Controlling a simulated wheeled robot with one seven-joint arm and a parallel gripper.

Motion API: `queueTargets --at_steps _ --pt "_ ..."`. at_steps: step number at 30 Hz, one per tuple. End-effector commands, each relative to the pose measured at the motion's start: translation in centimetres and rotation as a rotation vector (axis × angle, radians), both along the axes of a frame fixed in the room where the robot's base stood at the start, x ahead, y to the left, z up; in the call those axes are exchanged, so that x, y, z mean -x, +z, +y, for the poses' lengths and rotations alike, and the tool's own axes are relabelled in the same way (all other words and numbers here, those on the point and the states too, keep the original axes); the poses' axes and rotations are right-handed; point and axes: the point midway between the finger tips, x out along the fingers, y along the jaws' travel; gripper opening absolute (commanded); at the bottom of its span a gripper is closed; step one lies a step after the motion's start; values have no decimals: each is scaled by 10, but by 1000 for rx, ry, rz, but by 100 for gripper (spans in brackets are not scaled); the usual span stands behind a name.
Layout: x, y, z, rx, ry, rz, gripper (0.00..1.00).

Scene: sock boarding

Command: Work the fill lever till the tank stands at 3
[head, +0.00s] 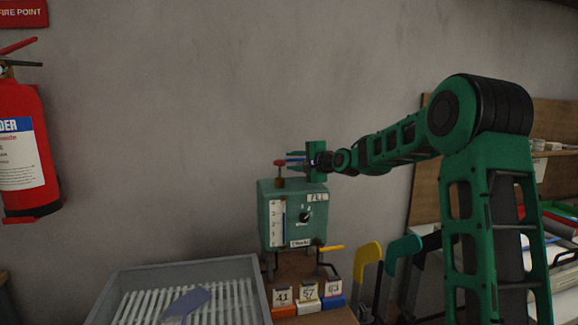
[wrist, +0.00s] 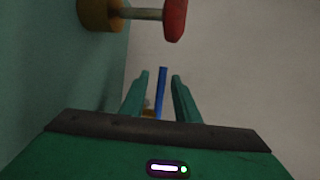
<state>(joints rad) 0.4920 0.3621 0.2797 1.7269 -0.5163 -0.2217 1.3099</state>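A green tank box (head: 266,226) stands against the wall, with a label reading FILL at its upper right. Its white gauge (head: 277,224) is marked 1 to 4; the level is too small to read surely. A red knob (head: 279,162) on a rod tops the box; it also shows in the wrist view (wrist: 175,18). My gripper (head: 294,160) is above the box, right of the knob. In the wrist view its two fingers (wrist: 160,84) are apart, with a blue bar (wrist: 161,88) between them. I cannot tell whether they touch it.
A yellow handle (head: 331,248) sticks out at the box's lower right. Number blocks (head: 308,292) stand below it. A grey crate (head: 128,280) is at front left, and yellow and teal hooked handles (head: 369,253) are at right. A fire extinguisher (head: 24,140) hangs far left.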

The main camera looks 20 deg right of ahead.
Motion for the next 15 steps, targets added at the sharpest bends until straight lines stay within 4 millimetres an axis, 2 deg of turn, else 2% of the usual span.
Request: queueTargets --at_steps 9,15 --pt "56 10 -18 1 -3 2 29" --pt "76 14 -24 1 -1 3 29"
